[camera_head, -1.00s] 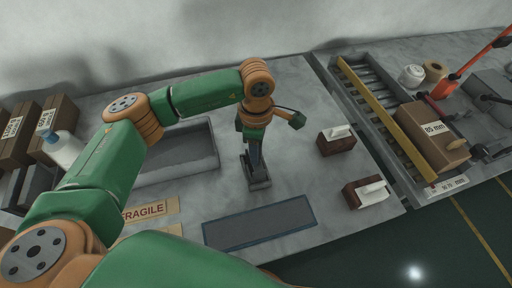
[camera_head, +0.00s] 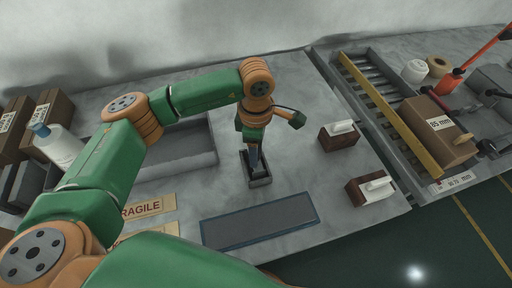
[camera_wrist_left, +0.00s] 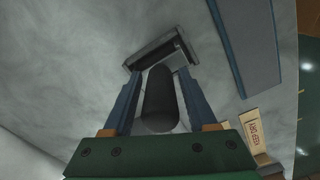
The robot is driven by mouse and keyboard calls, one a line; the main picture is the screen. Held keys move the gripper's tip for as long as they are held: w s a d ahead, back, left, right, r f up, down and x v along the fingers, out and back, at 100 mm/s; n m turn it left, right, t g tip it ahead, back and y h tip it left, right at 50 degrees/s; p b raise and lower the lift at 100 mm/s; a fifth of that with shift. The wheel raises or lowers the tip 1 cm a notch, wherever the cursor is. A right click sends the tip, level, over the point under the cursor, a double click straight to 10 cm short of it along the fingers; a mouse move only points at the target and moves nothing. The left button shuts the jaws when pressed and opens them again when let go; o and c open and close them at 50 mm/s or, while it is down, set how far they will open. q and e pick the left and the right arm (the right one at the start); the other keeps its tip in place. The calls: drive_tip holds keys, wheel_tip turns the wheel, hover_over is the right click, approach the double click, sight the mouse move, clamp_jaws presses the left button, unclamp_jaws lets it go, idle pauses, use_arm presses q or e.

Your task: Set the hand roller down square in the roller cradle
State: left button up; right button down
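The roller cradle (camera_head: 268,182) is a small dark open-topped box on the grey bench, below my left gripper (camera_head: 255,160) in the head view. In the left wrist view the cradle (camera_wrist_left: 150,49) shows as a dark frame just beyond the fingertips. The hand roller's dark rounded handle (camera_wrist_left: 160,105) stands between the two blue fingers of my left gripper (camera_wrist_left: 160,78). Narrow gaps show beside the handle, so the fingers look open around it. The roller's lower end is hidden, and I cannot tell whether it sits square. My right gripper is not in view.
A grey tray (camera_head: 205,160) lies left of the cradle, and a flat blue-edged panel (camera_head: 260,222) lies in front. Two brown blocks with white tops (camera_head: 338,137) (camera_head: 371,189) stand to the right. A white bottle (camera_head: 62,150) stands at the left.

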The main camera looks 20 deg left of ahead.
use_arm(q)
drive_tip(key=shift+o, duration=0.6)
wheel_tip(320, 180, up, 7)
drive_tip(key=shift+b, duration=0.8)
drive_tip(key=shift+r, duration=0.1)
